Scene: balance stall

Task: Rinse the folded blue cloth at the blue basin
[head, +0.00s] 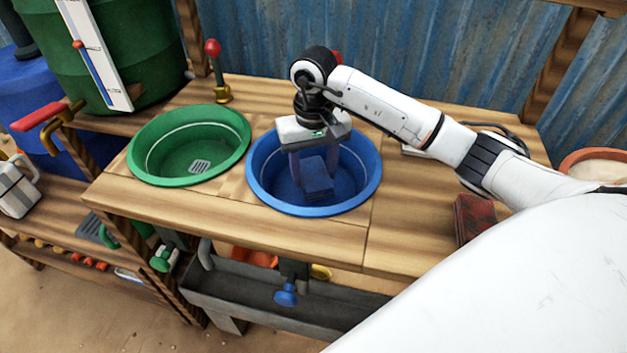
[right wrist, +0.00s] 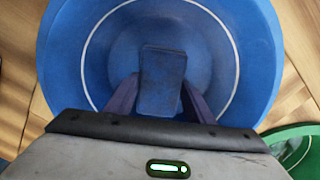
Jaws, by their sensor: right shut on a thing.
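The blue basin (head: 262,187) is set in the wooden counter, and it fills most of the right wrist view (right wrist: 62,60). My right gripper (head: 315,178) reaches down into the basin from above. It is shut on the folded blue cloth (head: 318,180), which hangs between its fingers inside the basin. The cloth also shows as a dark blue block in the right wrist view (right wrist: 162,80). I cannot tell whether the cloth touches the basin floor, and no water is clearly visible. My left gripper is not in view.
A green basin (head: 150,176) with a drain sits to the left. A dark red block (head: 473,217) lies on the counter at right. A red-knobbed tap (head: 213,48) stands behind the basins, and a green barrel (head: 145,60) is at back left. A grey trough (head: 250,290) is below.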

